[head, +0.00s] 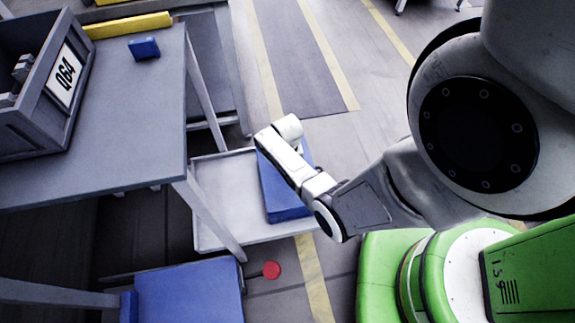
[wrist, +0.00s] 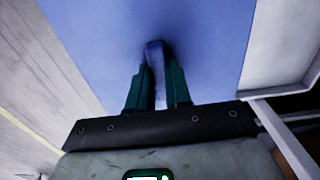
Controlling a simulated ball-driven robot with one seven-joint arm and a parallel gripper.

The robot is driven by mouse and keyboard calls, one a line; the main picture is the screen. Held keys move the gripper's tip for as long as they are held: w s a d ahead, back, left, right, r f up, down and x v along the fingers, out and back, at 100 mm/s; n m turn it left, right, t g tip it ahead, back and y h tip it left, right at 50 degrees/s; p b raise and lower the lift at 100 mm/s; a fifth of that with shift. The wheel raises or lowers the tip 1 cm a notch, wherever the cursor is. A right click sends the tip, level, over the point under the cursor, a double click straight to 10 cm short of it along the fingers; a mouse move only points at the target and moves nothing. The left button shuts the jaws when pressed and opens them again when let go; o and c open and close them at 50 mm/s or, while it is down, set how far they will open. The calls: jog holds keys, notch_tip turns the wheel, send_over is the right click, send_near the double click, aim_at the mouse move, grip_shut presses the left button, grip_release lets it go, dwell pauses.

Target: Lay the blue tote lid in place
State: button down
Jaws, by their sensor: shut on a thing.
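The blue tote lid (head: 282,205) is a flat blue panel over the right part of a pale grey tray (head: 222,195), beside the table. In the wrist view the lid (wrist: 95,35) fills the upper middle, with a raised blue handle (wrist: 155,70) on it. My gripper (wrist: 155,82) has its two green fingers on either side of this handle and is shut on it. In the head view my arm hides the fingers and part of the lid. I cannot tell whether the lid touches the tray.
Floor beyond the tray is clear.

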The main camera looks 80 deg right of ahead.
dwell(0.3)
jog(key=c, duration=1)
grip_release()
notch_tip(320, 180, up, 11)
jog(key=p, duration=0.4)
jog(key=shift+f, duration=0.1)
